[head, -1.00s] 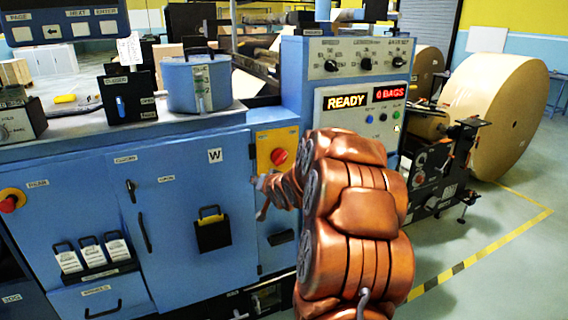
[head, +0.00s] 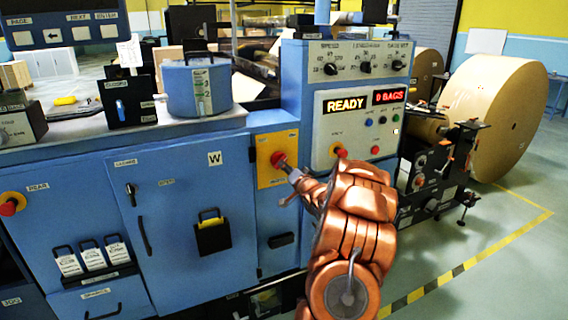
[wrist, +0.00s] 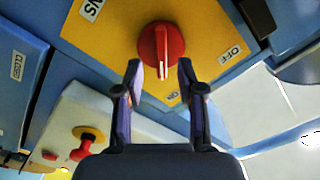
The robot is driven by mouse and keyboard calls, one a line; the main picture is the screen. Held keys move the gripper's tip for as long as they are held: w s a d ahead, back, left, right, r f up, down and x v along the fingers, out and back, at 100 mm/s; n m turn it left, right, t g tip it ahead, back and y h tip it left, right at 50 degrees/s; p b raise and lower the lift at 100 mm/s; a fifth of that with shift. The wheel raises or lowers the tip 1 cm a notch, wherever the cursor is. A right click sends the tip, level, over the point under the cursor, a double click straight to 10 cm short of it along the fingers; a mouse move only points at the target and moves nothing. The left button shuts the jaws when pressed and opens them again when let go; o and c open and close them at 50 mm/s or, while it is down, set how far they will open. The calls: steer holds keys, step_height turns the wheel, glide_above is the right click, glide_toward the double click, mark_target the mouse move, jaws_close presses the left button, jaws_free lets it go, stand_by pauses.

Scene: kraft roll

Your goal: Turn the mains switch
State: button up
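The mains switch (head: 278,159) is a red rotary knob on a yellow plate on the blue machine front. In the wrist view the knob (wrist: 161,50) has a white line pointing down the picture, near a small label that seems to read ON. An OFF label (wrist: 231,55) is to its right. My gripper (wrist: 159,74) is open, with one finger on either side of the knob's lower edge. I cannot tell whether the fingers touch it. In the head view my gripper (head: 290,173) is at the switch, partly hidden by my copper-coloured arm.
A red button (head: 340,152) sits right of the switch, below the READY display (head: 346,104); it also shows in the wrist view (wrist: 80,150). A black handle (head: 281,240) is below the plate. Another red button (head: 10,206) is at far left. A big paper roll (head: 497,120) stands right.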

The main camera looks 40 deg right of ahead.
steer(key=shift+p+x, duration=0.35)
steer(key=shift+x, duration=1.4)
